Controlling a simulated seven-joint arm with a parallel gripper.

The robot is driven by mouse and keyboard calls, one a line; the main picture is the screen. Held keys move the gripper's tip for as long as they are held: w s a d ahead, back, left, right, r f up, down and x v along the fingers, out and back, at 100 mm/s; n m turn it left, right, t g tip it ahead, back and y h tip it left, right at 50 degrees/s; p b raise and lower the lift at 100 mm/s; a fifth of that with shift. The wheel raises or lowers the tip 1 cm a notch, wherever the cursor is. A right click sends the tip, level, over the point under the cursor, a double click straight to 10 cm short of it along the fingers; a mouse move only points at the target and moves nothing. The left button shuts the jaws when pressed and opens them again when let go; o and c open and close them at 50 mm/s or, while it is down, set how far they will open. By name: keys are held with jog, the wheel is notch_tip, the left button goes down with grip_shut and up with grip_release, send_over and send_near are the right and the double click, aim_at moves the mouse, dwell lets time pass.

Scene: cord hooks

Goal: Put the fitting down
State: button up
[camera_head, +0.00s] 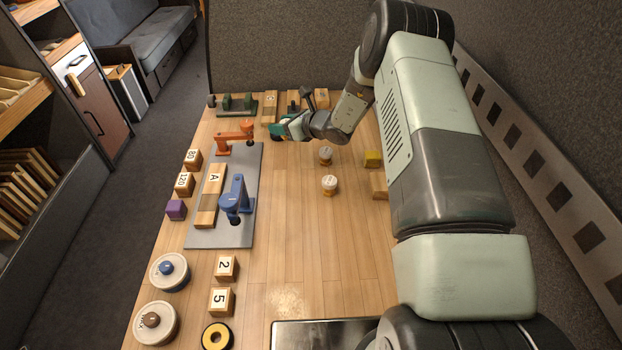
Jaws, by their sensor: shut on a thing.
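My gripper (285,129) is at the far end of the wooden table, reaching in from the right. It is shut on a small teal piece (275,130), which looks like the fitting. My fingers hide part of this piece, and I cannot tell whether it touches the table. An orange hook-shaped fixture (234,139) stands just left of it on a grey plate (205,239). A blue fixture (234,193) stands nearer on the same plate, beside a wooden block marked A (214,178).
A green tool (236,106) and a wooden block (268,106) lie at the back. Numbered blocks (226,267) and lidded tubs (170,272) line the left.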

jog(key=s+d+f, duration=0.1)
jog(key=s+d, duration=0.2)
jog(key=s, duration=0.4)
jog(key=s+d+f, duration=0.1)
jog(key=s+d, duration=0.2)
jog(key=s, duration=0.4)
notch_tip(320, 180, up, 3)
jog(key=m+t+h, duration=0.1)
send_over(328, 224)
notch_tip(328, 224, down, 10)
jog(key=shift+r, duration=0.1)
jog(key=o, duration=1.1)
